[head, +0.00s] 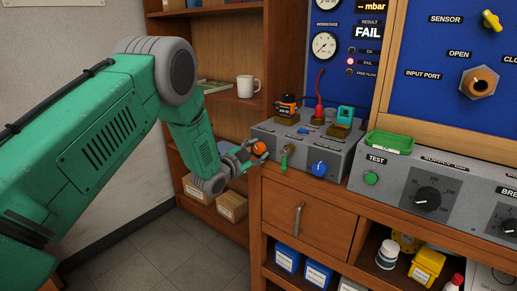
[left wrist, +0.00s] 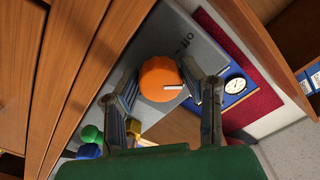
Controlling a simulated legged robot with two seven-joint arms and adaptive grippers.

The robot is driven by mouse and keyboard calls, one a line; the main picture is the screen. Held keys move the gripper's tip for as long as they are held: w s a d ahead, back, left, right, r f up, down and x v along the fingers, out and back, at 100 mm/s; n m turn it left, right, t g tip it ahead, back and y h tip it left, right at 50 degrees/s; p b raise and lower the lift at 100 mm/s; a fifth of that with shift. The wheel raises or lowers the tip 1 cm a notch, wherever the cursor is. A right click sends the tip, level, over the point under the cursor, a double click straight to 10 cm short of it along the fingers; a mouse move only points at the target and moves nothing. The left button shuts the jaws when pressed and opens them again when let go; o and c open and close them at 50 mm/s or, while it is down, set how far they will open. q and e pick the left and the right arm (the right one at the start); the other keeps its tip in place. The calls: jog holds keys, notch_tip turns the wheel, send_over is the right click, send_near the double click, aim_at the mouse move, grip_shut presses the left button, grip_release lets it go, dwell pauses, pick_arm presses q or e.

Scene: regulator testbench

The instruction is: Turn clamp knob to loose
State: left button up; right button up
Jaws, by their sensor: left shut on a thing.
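The orange clamp knob (head: 259,148) is on the left front of the grey regulator box (head: 297,155). In the left wrist view the knob (left wrist: 158,76) is round with a ridged rim, and its white mark points to the right of the picture. Partly readable lettering is on the grey panel beside it. My left gripper (head: 251,153) reaches it from the left. In the left wrist view its two fingers (left wrist: 168,90) stand on either side of the knob, shut on it. The right gripper is not in view.
A green lever (head: 284,160) and a blue knob (head: 319,169) are close to the right on the same box. Fittings and a red probe (head: 319,95) stand on top. A shelf with a white mug (head: 246,86) is behind. Open floor (head: 190,255) lies below my arm.

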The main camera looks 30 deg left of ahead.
pick_arm(q)
jog(key=n, duration=0.2)
jog(key=f+n, duration=0.1)
jog(key=n, duration=0.2)
jog(key=shift+s+n+p, duration=0.15)
jog(key=shift+n+p, duration=0.15)
jog(key=shift+p, duration=0.05)
jog(key=shift+d+n, duration=0.1)
jog(key=shift+n, duration=2.1)
jog(key=o, duration=1.1)
jog(key=shift+o, duration=0.2)
jog(key=shift+r, duration=0.1)
jog(key=s+a, duration=0.1)
jog(key=s, duration=1)
jog(key=shift+s, duration=0.35)
jog(key=shift+a, duration=0.1)
